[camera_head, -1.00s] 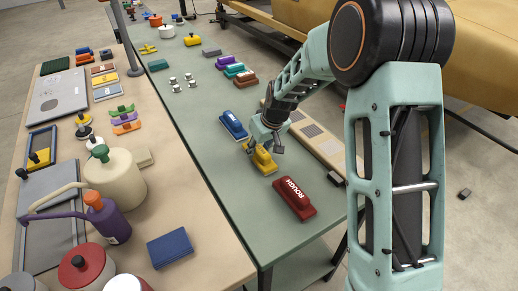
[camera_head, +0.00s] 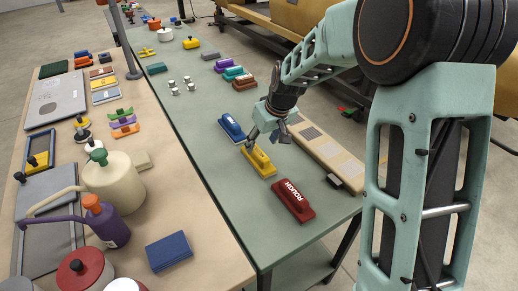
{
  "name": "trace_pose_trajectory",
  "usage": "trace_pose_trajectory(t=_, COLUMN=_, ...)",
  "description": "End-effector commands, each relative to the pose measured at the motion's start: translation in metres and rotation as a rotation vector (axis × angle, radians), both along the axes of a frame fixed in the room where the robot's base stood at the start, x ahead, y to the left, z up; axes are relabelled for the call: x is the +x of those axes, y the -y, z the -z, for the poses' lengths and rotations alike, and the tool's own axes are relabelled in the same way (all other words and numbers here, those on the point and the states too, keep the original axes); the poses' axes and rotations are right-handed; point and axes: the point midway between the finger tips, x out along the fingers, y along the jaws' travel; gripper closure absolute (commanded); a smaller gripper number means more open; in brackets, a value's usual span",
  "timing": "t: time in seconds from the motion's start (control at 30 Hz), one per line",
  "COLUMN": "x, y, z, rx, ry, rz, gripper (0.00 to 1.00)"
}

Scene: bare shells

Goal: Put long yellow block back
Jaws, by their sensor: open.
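The long yellow block (camera_head: 260,163) lies on the green table (camera_head: 223,180), between a blue block (camera_head: 232,127) and a red block marked ROUGH (camera_head: 293,200). It has a raised grip along its top. My gripper (camera_head: 265,140) is open just above the far part of the yellow block. Its fingers point down, and one finger reaches down by the block's far end. I cannot tell whether they touch the block.
A beige board with dark pads (camera_head: 325,152) lies along the table's right edge. Purple, teal and brown blocks (camera_head: 236,74) stand farther back. Small white pieces (camera_head: 180,87) stand at the left. The table's front left part is clear.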

Motion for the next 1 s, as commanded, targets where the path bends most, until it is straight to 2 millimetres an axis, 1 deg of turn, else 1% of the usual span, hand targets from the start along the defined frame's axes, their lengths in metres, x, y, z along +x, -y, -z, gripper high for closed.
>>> trace_pose_trajectory(t=0.03, x=-0.002, y=0.002, z=-0.011, rx=0.001, ry=0.004, rz=0.001, gripper=0.47)
trace_pose_trajectory(t=0.1, x=-0.006, y=0.005, z=-0.022, rx=0.001, ry=0.004, rz=0.001, gripper=0.47)
trace_pose_trajectory(t=0.2, x=-0.011, y=0.008, z=-0.035, rx=0.000, ry=0.004, rz=0.001, gripper=0.47)
trace_pose_trajectory(t=0.33, x=-0.015, y=0.010, z=-0.045, rx=0.000, ry=0.002, rz=-0.001, gripper=0.47)
trace_pose_trajectory(t=0.5, x=-0.017, y=0.011, z=-0.050, rx=0.001, ry=0.001, rz=0.000, gripper=0.47)
trace_pose_trajectory(t=0.87, x=-0.017, y=0.011, z=-0.049, rx=0.000, ry=0.000, rz=0.000, gripper=0.47)
trace_pose_trajectory(t=1.0, x=-0.020, y=0.011, z=-0.048, rx=0.003, ry=-0.010, rz=0.014, gripper=0.47)
